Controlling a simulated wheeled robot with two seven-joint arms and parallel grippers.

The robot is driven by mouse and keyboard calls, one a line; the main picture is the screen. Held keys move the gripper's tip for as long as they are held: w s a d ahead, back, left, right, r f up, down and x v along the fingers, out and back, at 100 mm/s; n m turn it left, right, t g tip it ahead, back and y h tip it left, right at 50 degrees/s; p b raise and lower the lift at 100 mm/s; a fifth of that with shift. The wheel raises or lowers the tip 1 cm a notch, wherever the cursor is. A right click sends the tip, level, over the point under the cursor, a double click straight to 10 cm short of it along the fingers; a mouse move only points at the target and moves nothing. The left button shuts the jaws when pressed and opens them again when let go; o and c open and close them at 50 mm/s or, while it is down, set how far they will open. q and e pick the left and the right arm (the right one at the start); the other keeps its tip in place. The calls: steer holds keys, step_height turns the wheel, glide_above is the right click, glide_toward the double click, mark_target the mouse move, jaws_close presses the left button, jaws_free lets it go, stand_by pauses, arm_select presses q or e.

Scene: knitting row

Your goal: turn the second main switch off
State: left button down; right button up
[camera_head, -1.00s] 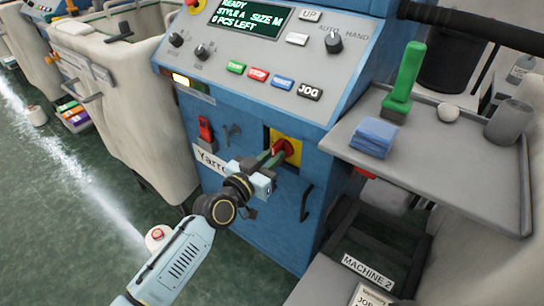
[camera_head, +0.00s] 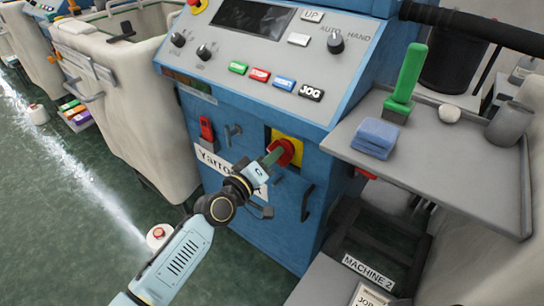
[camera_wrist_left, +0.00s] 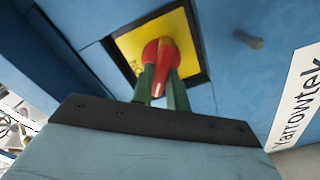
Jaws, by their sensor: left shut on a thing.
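The main switch is a red rotary handle (camera_head: 287,151) on a yellow plate (camera_head: 297,143), set in the blue front of the machine marked Machine 2. My left gripper (camera_head: 273,157) reaches it from the lower left and is shut on the red handle. In the left wrist view, the green fingers (camera_wrist_left: 160,90) stand on either side of the red handle (camera_wrist_left: 163,58) against the yellow plate (camera_wrist_left: 128,44). Lettering on the plate is mostly hidden. The machine's display (camera_head: 252,17) is dark. My right gripper is not in view.
A black door handle (camera_head: 307,202) is below right. A grey side shelf (camera_head: 470,165) holds a green-handled brush (camera_head: 407,80) and blue cloths (camera_head: 375,137).

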arm_select(q)
steer(key=shift+f+n, duration=0.2)
steer(key=shift+n, duration=3.5)
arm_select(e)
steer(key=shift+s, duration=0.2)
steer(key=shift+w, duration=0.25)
arm_select(q)
steer(key=c, duration=1.4)
jaws_free()
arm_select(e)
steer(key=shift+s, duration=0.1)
